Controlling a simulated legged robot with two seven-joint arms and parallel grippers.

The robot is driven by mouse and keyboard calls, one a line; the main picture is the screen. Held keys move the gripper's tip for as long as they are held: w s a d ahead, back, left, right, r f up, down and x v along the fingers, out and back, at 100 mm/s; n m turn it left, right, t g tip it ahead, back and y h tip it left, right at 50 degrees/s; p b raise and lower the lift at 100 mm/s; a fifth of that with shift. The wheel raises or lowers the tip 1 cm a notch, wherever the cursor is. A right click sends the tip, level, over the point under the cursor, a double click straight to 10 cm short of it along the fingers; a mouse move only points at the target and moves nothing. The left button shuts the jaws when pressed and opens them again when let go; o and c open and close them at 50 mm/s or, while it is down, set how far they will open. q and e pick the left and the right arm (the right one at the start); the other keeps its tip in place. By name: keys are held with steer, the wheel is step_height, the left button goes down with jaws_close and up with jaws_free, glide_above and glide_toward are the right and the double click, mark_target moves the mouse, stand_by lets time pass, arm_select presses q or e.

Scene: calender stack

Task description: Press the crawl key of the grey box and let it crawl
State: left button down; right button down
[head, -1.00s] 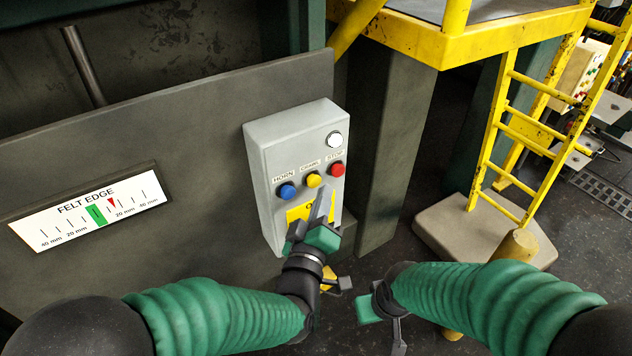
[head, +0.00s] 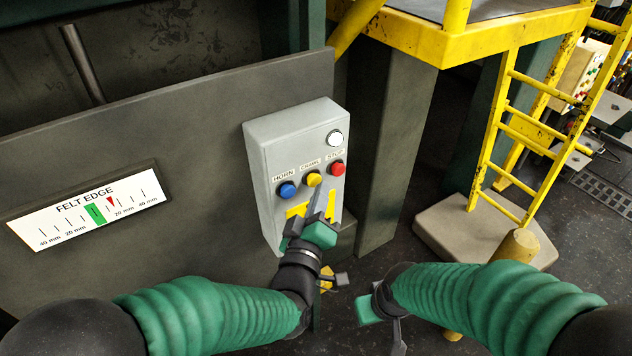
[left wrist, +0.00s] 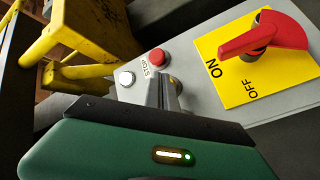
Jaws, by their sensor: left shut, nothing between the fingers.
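The grey box (head: 290,150) is on the dark machine panel. Its yellow CRAWL key (head: 314,179) sits between the blue HORN key (head: 287,190) and the red STOP key (head: 337,168). My left gripper (head: 317,189) is shut and empty, its tip at the lower edge of the CRAWL key. I cannot tell whether it touches.
A white lamp or button (head: 334,139) is at the box's top right. A red rotary handle (left wrist: 262,34) on a yellow ON/OFF plate (left wrist: 228,85) lies beside my left fingers. The FELT EDGE gauge (head: 90,208) has its red pointer right of the green band. A yellow ladder (head: 488,150) stands right.

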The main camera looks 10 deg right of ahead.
arm_select(q)
steer(key=shift+w+a, duration=0.2)
steer(key=shift+w, duration=0.3)
stand_by(0.7)
steer(key=shift+s+d+b, duration=0.2)
steer(key=shift+s+b, duration=0.05)
steer(key=shift+s, duration=0.25)
steer(key=shift+s+d+b, duration=0.15)
steer(key=shift+s+b, duration=0.05)
steer(key=shift+s, duration=0.25)
steer(key=s, duration=0.1)
steer(key=s+d, duration=0.1)
steer(key=s, duration=0.1)
steer(key=s+b, duration=0.1)
steer(key=shift+s+d, duration=0.3)
steer(key=shift+d, duration=0.1)
